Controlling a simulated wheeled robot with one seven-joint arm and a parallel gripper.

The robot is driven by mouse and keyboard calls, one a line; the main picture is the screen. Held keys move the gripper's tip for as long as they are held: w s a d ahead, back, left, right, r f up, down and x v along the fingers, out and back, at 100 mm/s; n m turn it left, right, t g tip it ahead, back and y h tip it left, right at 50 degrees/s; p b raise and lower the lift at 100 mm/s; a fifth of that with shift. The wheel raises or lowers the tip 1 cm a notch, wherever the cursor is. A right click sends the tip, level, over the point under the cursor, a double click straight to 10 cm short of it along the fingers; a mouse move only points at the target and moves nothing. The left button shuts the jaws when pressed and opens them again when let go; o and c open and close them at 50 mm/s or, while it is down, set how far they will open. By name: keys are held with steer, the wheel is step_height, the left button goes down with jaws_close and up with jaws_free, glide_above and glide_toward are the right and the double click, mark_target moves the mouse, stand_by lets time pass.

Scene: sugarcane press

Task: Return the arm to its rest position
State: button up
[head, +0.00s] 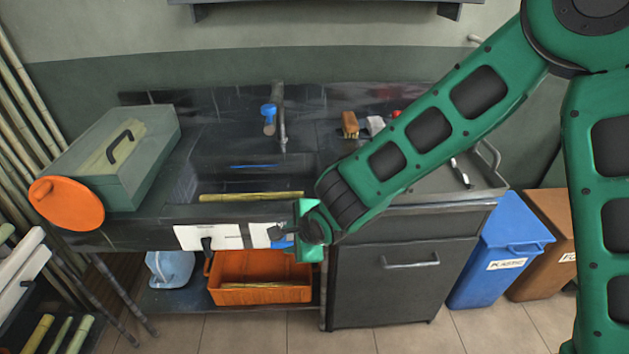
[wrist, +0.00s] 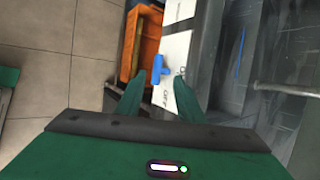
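My arm reaches from the upper right across the head view to the front of the sink counter. My gripper (head: 296,236) is near the white panel (head: 215,237) on the counter's front edge. In the wrist view its two green fingers (wrist: 156,88) are spread apart with nothing clamped between them. A blue T-shaped handle (wrist: 160,70) shows just beyond the fingertips; part of it also shows beside my gripper in the head view (head: 283,243). I cannot tell whether a finger touches it.
An orange crate (head: 230,293) sits on the shelf under the counter (head: 105,238). A green box (head: 150,160) and an orange disc (head: 66,204) are at left. A cabinet (head: 385,290), blue bin (head: 495,265) and brown bin (head: 545,240) stand at right. Cane poles lean far left.

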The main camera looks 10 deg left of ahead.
steer(key=w+d+r+n+h, duration=0.1)
steer(key=w+d+r+h, duration=0.15)
steer(key=d, duration=0.95)
steer(key=w+d+r+n+h, duration=0.1)
steer(key=d+r+h, duration=0.15)
steer(key=d, duration=0.95)
steer(key=w+d+r+n+h, duration=0.1)
steer(key=d+r+n+h, duration=0.15)
steer(key=d, duration=0.95)
steer(key=s+d+r+g, duration=0.2)
steer(key=s+d+r, duration=0.1)
steer(key=s+d, duration=0.4)
steer(key=s+d+r+g, duration=0.1)
steer(key=s+d+r, duration=0.25)
steer(key=d, duration=0.55)
steer(key=s+d+r+n+g+y, duration=0.1)
steer(key=s+d, duration=0.1)
steer(key=s, duration=0.6)
steer(key=s+d+r+n+g+y, duration=0.1)
steer(key=s+d+n, duration=0.1)
steer(key=s, duration=0.6)
steer(key=shift+s+d, duration=0.3)
steer(key=shift+s, duration=0.05)
